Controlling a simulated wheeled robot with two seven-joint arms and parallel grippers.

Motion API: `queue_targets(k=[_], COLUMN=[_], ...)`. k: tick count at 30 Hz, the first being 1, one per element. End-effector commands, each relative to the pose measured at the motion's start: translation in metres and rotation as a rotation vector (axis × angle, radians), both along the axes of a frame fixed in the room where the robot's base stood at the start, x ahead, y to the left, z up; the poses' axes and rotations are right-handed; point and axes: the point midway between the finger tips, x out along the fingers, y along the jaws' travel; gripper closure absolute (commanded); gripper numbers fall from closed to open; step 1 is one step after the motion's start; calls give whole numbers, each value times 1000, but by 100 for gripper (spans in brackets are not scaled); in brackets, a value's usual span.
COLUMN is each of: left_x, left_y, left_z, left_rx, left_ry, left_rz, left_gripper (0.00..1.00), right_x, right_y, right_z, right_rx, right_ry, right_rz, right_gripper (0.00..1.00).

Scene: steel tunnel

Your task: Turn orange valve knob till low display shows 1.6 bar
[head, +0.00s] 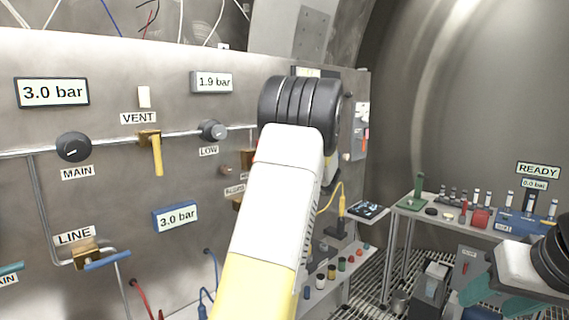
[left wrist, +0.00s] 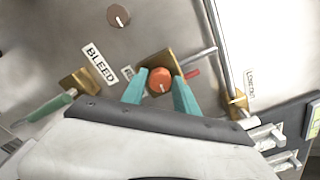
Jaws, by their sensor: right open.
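The orange valve knob (left wrist: 160,80) shows in the left wrist view on a brass body, with a pale mark on its face. My left gripper (left wrist: 161,77) has one teal finger on each side of it; I cannot tell whether they touch it. In the head view my left arm hides the knob and that gripper. The low display (head: 211,82) reads 1.9 bar, above the grey LOW knob (head: 212,130). My right gripper (head: 474,290) is open at the lower right, partly cut off by my arm, away from the panel.
The main display (head: 52,92) reads 3.0 bar, above the MAIN knob (head: 73,147). A yellow VENT lever (head: 156,155) hangs down. A blue-framed display (head: 175,218) reads 3.0 bar. A BLEED label (left wrist: 99,66) and pipes lie near my left fingers. A table (head: 408,207) with small items stands right.

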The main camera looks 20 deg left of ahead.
Motion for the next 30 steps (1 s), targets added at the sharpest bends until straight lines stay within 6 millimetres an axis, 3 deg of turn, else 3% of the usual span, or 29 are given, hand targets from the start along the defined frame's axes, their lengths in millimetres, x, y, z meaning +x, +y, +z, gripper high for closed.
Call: queue_targets(k=[2, 13, 24, 30], left_x=[0, -1, -23, -29], left_y=[0, -4, -58, -72], left_z=[0, 0, 0, 0], left_rx=[0, 1, 0, 1], left_ry=[0, 0, 0, 1], left_rz=[0, -1, -3, -1], left_gripper=[48, 48, 48, 48], right_x=[0, 0, 0, 0], right_y=[0, 0, 0, 0], right_z=[0, 0, 0, 0], right_rx=[0, 0, 0, 0], right_ry=[0, 0, 0, 0], right_rz=[0, 0, 0, 0], right_gripper=[50, 50, 50, 50])
